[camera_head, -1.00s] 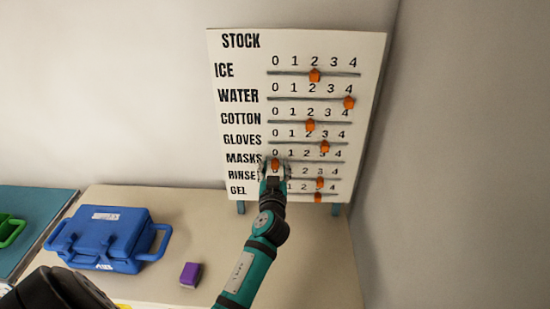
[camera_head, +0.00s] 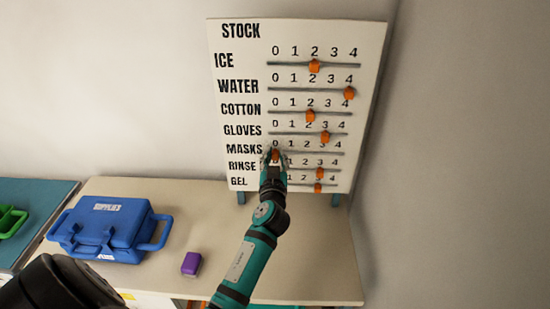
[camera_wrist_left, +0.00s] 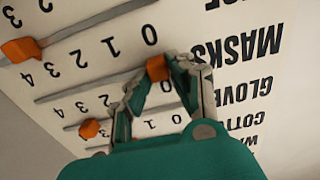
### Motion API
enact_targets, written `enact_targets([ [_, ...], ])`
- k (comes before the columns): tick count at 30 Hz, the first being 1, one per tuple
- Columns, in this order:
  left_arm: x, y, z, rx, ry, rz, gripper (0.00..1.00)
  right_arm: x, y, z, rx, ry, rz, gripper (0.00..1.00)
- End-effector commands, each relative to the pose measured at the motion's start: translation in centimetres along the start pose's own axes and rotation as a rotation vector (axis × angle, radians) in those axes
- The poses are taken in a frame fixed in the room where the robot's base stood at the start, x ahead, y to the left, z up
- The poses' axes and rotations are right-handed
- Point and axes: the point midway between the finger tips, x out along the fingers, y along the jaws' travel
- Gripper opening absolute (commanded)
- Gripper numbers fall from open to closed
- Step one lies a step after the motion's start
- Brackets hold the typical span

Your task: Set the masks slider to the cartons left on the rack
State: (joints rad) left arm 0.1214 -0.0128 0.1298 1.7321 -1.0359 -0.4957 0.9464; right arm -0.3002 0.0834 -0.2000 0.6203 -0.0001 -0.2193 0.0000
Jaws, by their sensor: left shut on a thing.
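The white STOCK board (camera_head: 232,60) stands upright at the back of the counter with rows of labelled sliders. The orange masks knob (camera_head: 276,155) is at the left end of its track, by the 0. My left gripper (camera_head: 274,158) is at that knob, its arm reaching up from below and covering part of the rows under it. In the left wrist view, upside down, the fingers are shut on the orange masks knob (camera_wrist_left: 157,68) near the MASKS label (camera_wrist_left: 238,50). No rack or cartons are seen. My right gripper is not seen.
The rinse knob (camera_head: 320,173) and gel knob (camera_head: 318,188) sit below and right; the gloves knob (camera_head: 325,137) sits above and right. A blue case (camera_head: 108,228) and a purple block (camera_head: 191,263) lie on the counter (camera_head: 310,270). The right part of the counter is clear.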

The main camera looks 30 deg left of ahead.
Motion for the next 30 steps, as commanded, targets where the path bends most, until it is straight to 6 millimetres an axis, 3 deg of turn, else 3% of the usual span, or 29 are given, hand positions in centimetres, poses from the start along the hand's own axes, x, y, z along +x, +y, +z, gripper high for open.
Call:
enact_targets([
  [9,0.1,4.1,0.3,-0.008,0.004,0.0,0.0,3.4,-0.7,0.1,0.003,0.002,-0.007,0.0],
  [19,0.0,4.5,-0.2,-0.002,0.003,0.0,0.0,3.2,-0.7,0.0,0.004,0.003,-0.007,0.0],
  [20,0.0,4.5,-0.2,-0.003,0.003,0.0,0.24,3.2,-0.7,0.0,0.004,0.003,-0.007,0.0],
  [24,0.0,4.5,-0.1,-0.002,0.003,0.0,0.42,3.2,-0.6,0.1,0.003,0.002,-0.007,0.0],
  [30,0.0,4.5,-0.1,-0.002,0.002,-0.001,0.44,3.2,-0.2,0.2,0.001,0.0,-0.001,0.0],
])
